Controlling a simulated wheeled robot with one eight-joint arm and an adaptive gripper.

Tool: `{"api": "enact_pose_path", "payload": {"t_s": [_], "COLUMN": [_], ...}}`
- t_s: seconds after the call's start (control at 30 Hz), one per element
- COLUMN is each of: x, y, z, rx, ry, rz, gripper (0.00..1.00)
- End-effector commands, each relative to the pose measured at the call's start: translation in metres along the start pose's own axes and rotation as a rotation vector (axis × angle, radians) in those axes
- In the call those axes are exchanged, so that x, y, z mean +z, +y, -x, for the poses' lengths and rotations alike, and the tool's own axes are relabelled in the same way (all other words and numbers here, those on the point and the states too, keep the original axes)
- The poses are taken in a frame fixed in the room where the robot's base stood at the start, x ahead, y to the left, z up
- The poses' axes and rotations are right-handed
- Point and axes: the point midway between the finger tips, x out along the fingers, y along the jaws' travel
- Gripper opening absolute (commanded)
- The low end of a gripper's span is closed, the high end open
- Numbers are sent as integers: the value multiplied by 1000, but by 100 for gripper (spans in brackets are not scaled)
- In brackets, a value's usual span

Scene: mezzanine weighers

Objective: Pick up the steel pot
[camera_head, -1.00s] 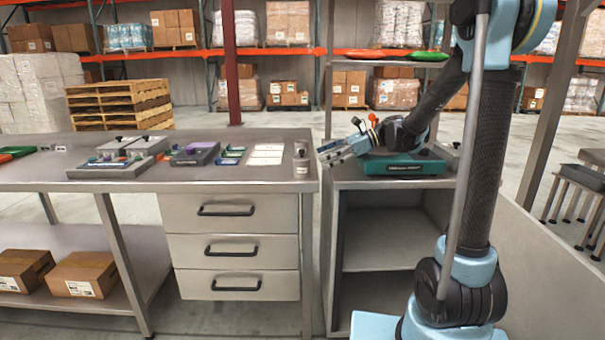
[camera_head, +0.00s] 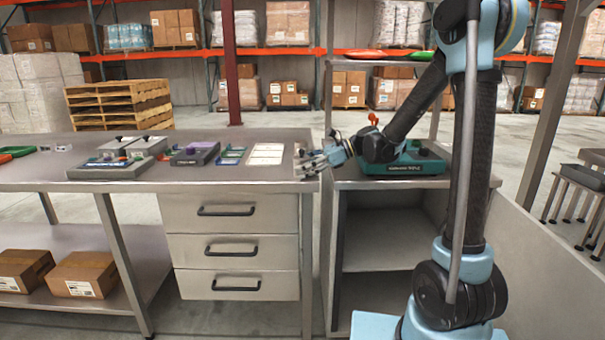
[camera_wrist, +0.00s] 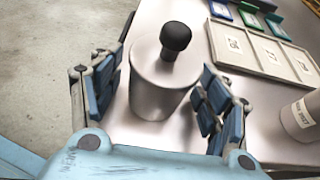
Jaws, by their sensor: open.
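The steel pot (camera_wrist: 151,98), a grey cylinder with a black knob on its lid, stands upright on the steel bench. In the wrist view it lies between the two blue-padded fingers of my gripper (camera_wrist: 160,100). The fingers are open, with a gap visible on each side of the pot. In the head view my gripper (camera_head: 312,162) is at the right end of the bench and mostly hides the pot.
A labelled steel cylinder (camera_wrist: 303,118) stands close by on the bench. A tray of white cards (camera_wrist: 262,50) lies beyond. A teal scale (camera_head: 405,162) sits on the stand to the right. The bench edge and floor are close on the left in the wrist view.

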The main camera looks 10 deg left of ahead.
Motion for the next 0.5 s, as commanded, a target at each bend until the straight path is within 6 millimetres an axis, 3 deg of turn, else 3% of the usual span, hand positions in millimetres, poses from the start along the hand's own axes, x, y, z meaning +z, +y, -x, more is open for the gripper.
{"api": "enact_pose_path", "payload": {"t_s": [0.1,0.37,0.5], "x": [0,0,0], "y": [0,0,0], "z": [0,1,1], "rx": [0,0,0], "ry": [0,0,-1], "rz": [0,0,-1], "gripper": [70,11,11]}}
